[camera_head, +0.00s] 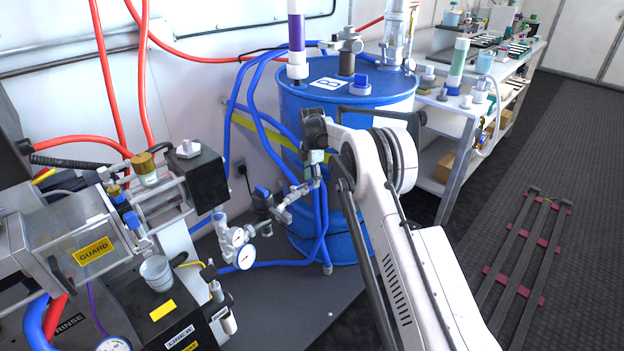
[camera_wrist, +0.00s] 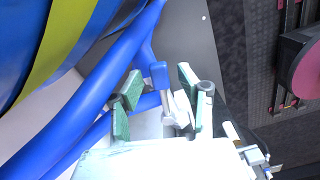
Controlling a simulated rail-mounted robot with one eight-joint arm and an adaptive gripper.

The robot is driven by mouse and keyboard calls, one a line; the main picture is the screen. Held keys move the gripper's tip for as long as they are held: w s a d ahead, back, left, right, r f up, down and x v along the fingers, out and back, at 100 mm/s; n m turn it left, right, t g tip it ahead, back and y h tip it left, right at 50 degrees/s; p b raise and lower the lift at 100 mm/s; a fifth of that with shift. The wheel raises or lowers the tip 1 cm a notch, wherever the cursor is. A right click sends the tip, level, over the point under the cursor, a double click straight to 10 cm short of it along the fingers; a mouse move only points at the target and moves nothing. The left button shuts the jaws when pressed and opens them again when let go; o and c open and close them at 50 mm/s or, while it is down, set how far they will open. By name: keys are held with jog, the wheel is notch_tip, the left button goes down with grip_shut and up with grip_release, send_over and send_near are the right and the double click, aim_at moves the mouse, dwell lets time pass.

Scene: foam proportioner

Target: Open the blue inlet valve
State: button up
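A small valve with a blue handle (camera_wrist: 159,74) and a pale metal body (camera_wrist: 180,108) shows in the wrist view, between and beyond the fingers of my gripper (camera_wrist: 158,84). The green-padded fingers stand apart, one on each side of the handle; I cannot tell whether either touches it. In the head view my gripper (camera_head: 314,166) points down in front of the blue drum, above the right end of the metal pipe fittings (camera_head: 296,192).
The blue drum (camera_head: 290,105) stands behind my gripper, with blue hoses (camera_head: 322,215) running close by. A pressure gauge (camera_head: 245,257) and pump machinery (camera_head: 165,185) are at left. A shelf bench (camera_head: 455,130) stands at right. Dark floor (camera_head: 585,150) is open at far right.

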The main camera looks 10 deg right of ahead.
notch_tip(320, 180, up, 12)
dwell(0.7)
